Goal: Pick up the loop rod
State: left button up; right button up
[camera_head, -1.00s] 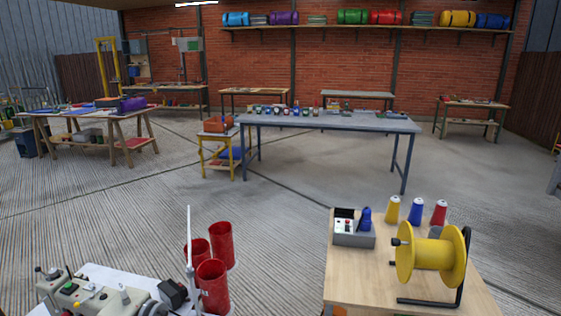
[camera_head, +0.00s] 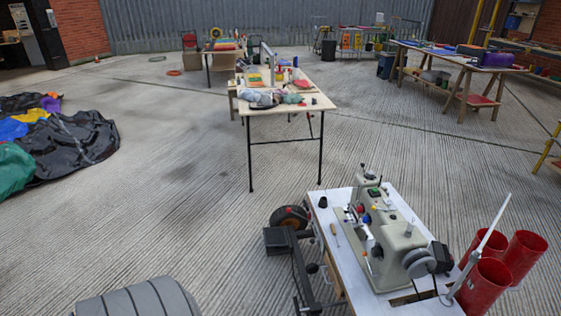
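I cannot make out anything that is clearly the loop rod. A thin pale rod (camera_head: 484,245) stands tilted beside the red cylinders at the right end of the sewing table; I cannot tell what it is. A small tool with a wooden-coloured handle (camera_head: 334,235) lies on the white sewing table top (camera_head: 328,212), left of the sewing machine (camera_head: 392,240). Neither of my grippers is in view.
Red open cylinders (camera_head: 525,255) stand right of the sewing table. A cluttered work table (camera_head: 285,107) is in the middle distance. Deflated coloured fabric (camera_head: 60,145) lies on the floor at left. A grey rounded object (camera_head: 140,300) is at the bottom. Open floor lies between.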

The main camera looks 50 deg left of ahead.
aim_at(334, 233)
jog(key=u, duration=2.75)
jog(key=i, duration=2)
jog(key=z, duration=2.7)
jog(key=i, duration=0.5)
jog(key=z, duration=0.05)
